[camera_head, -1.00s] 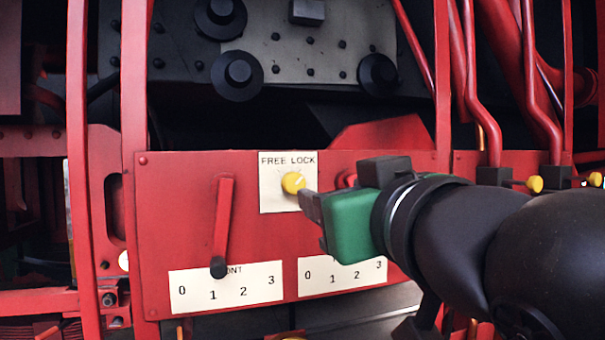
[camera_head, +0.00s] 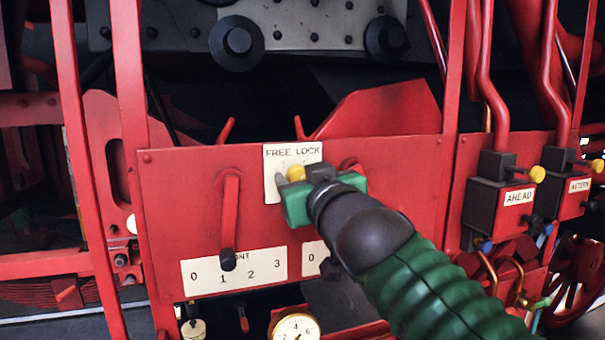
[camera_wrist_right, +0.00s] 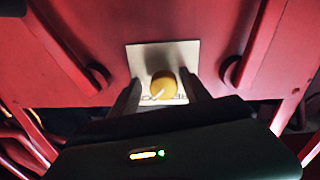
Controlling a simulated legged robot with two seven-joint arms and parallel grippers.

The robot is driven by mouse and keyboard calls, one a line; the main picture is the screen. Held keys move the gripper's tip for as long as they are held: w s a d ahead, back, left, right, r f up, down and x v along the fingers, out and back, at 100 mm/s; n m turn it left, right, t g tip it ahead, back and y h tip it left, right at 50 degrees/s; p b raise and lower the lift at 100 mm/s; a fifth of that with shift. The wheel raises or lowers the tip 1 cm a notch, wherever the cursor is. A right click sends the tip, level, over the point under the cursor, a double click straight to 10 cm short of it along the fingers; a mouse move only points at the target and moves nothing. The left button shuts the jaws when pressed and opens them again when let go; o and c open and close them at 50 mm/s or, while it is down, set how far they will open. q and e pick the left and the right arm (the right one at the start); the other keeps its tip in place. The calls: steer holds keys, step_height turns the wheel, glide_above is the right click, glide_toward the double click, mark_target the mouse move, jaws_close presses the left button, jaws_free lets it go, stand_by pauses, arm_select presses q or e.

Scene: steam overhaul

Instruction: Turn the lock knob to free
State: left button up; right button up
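The yellow lock knob (camera_head: 296,173) sits on a white FREE LOCK plate (camera_head: 277,190) on the red panel. In the right wrist view the knob (camera_wrist_right: 163,84) shows between my two dark fingers, with a pale pointer line on its face; the plate lettering is partly covered. My right gripper (camera_head: 299,177) is open in front of the plate, one finger on each side of the knob. I see gaps between the fingers and the knob, and cannot tell how deep the fingers reach. The gripper hides part of the knob and plate. My left gripper is not in view.
A red lever (camera_head: 230,208) stands left of the plate above a 0 to 3 scale (camera_head: 236,272). Red pipes and the AHEAD box (camera_head: 499,205) are on the right. A round gauge (camera_head: 295,328) is below the panel.

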steer(key=shift+s+a, duration=0.1)
steer(key=shift+a, duration=0.25)
steer(key=c, duration=0.7)
steer(key=shift+d, duration=0.1)
jaws_close()
steer(key=shift+n, duration=0.4)
steer(key=n, duration=0.2)
steer(key=shift+d+n, duration=0.1)
steer(key=shift+n, duration=0.3)
steer(key=n, duration=0.4)
steer(key=shift+n, duration=0.3)
steer(key=n+p, duration=0.1)
steer(key=n, duration=0.5)
steer(key=shift+p, duration=0.35)
steer(key=shift+f+n+y+p, duration=0.15)
steer(key=shift+n+y+p, duration=0.2)
steer(key=shift+n, duration=1.65)
steer(key=shift+f, duration=0.1)
